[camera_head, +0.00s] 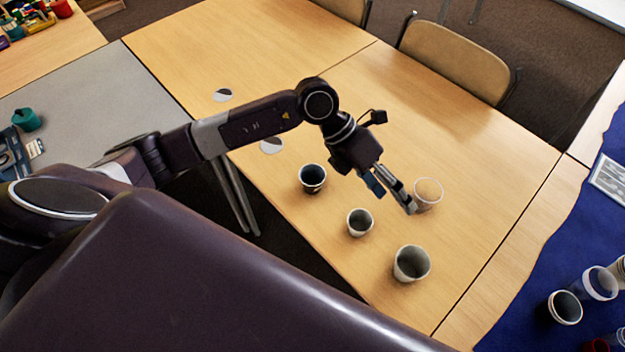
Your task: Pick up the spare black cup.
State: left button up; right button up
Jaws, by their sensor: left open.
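A black cup (312,179) with a light rim stands upright on the wooden table (470,240), left of my left gripper. My left gripper (410,204) reaches in from the left and points down to the right. It is open and holds nothing that I can see. Its fingertips are beside a clear cup (430,192), overlapping its left edge in the picture; I cannot tell if they touch. Another dark cup (565,307) with a white rim stands on the blue cloth at the right. My right gripper is not in view.
A small pale cup (359,223) and a larger grey cup (411,264) stand near the black cup. Several more cups, one clear (600,283), stand on the blue cloth (555,262). A chair (455,62) is at the far edge. The far tabletop is mostly clear.

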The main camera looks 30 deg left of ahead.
pick_arm(q)
jog(key=w+a+f+y, duration=0.25)
jog(key=a+y, duration=0.25)
jog(key=a, duration=0.8)
jog(key=y, duration=0.4)
send_near(312, 172)
jog(key=s+r, duration=0.1)
jog(key=s, duration=0.1)
jog(key=shift+n, duration=0.3)
jog(key=f+p, duration=0.1)
jog(key=f, duration=0.3)
jog(key=d+f+p, duration=0.1)
jog(key=f, duration=0.2)
jog(key=shift+p, duration=0.35)
jog(key=shift+f, duration=0.2)
jog(key=c, duration=0.7)
